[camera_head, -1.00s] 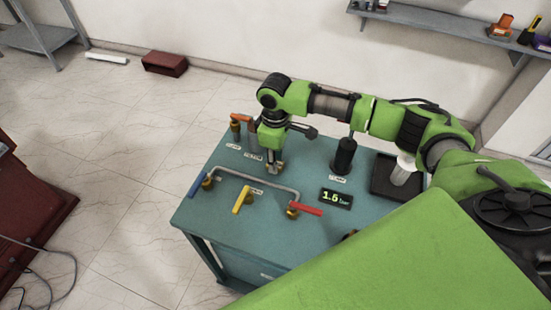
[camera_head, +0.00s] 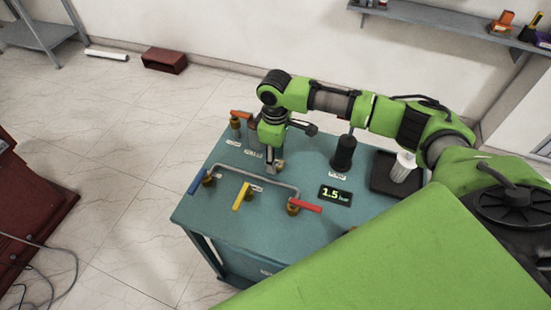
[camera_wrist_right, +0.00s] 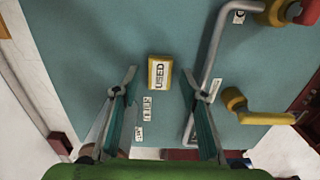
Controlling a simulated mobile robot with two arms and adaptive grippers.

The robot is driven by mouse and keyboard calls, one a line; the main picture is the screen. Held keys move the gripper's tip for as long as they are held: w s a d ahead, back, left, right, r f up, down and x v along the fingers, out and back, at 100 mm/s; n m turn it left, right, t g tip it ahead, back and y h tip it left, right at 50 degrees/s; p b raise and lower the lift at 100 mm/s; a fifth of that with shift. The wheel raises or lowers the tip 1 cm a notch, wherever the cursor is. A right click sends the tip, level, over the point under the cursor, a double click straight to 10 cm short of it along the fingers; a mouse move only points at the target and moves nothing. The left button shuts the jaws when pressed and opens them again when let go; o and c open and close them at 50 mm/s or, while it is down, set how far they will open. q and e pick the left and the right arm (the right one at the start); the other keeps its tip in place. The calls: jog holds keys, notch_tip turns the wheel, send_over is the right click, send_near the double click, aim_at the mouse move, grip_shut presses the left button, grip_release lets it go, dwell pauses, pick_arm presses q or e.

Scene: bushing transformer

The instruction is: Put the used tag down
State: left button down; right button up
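The used tag (camera_wrist_right: 160,72) is a small yellow block with a white "USED" label. It shows in the right wrist view on or just above the teal bench top (camera_wrist_right: 110,30). My right gripper (camera_wrist_right: 160,73) has its two fingers spread, one on each side of the tag, with a visible gap on both sides. In the head view my right gripper (camera_head: 274,165) points down over the back left part of the bench, behind the grey pipe; the tag is hard to make out there. My left gripper is not in view.
The grey pipe (camera_wrist_right: 209,60) runs close to the right finger, with a yellow lever (camera_wrist_right: 265,117) beyond it. Blue (camera_head: 197,181) and red (camera_head: 305,205) levers stand nearby. A black cylinder (camera_head: 343,153), a display (camera_head: 335,196) and a dark tray (camera_head: 380,182) with a white cup (camera_head: 402,167) are further right.

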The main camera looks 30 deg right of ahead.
notch_tip(320, 180, up, 11)
jog(key=b, duration=0.2)
jog(key=shift+r, duration=0.2)
jog(key=shift+o, duration=0.2)
dwell(0.9)
